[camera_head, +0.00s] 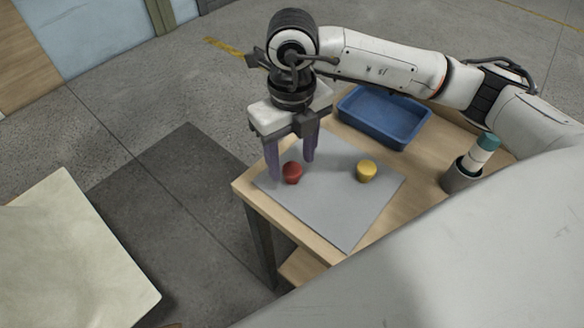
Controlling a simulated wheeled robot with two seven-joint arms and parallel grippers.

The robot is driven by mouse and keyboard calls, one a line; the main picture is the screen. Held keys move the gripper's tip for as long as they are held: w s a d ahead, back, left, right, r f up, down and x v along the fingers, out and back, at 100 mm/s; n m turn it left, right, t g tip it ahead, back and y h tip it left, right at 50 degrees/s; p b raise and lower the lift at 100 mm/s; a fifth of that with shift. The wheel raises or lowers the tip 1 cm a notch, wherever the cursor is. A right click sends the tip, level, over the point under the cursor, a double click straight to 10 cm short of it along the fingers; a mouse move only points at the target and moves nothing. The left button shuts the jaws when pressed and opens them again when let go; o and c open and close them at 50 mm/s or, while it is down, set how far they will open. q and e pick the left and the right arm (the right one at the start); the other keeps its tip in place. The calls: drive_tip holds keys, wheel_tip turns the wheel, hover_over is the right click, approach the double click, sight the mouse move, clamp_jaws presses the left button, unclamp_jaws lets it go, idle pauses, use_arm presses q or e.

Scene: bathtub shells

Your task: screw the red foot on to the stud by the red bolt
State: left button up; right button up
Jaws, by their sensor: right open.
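The red foot (291,172) is a small red piece standing on the grey mat (340,216) near the mat's left corner. My right gripper (292,170) points down over it, its two purple fingers apart. One finger is to the left of the foot and the other is behind it to the right. I cannot tell whether either finger touches it. A yellow foot (367,171) stands on the same mat farther right. No stud, red bolt or tub shell can be made out clearly. My left gripper is not in view.
The wooden table (318,246) also holds a blue tray (385,117) at the back and a dark cup (460,178) with a teal-capped white bottle (481,153) at the right. A pale surface (80,255) lies at the lower left, across a floor gap.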

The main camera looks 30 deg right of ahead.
drive_tip(key=shift+f, duration=0.7)
drive_tip(key=c, duration=1.1)
